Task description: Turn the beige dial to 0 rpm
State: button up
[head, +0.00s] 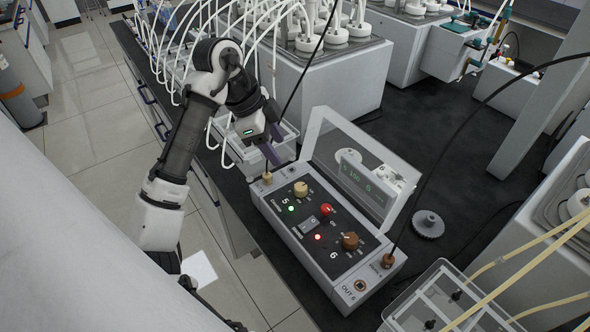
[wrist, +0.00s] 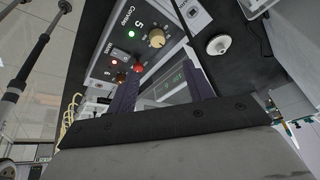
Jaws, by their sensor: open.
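The beige dial (head: 301,188) sits at the far-left end of the control box panel (head: 290,228), near the number 5 and a lit green lamp. In the wrist view the beige dial (wrist: 157,38) lies beyond the fingertips, between their lines and apart from them. My gripper (head: 272,150) is open and empty, above and behind the box's far-left end. Its two purple fingers also show in the wrist view (wrist: 160,72). A display (head: 362,185) in the raised clear panel shows green digits, too small to read surely.
A red knob (head: 326,210) and a brown dial (head: 350,241) share the panel, with a lit red lamp. Cables rise from the box ends. A white tub (head: 245,150) stands behind my gripper. A grey toothed disc (head: 428,224) lies on the dark bench at right.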

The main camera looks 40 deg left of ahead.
aim_at(300, 187)
jog(key=x, duration=1.3)
jog(key=shift+s+d+f, duration=0.1)
jog(key=shift+d+f, duration=0.1)
jog(key=shift+f, duration=0.15)
jog(key=c, duration=1)
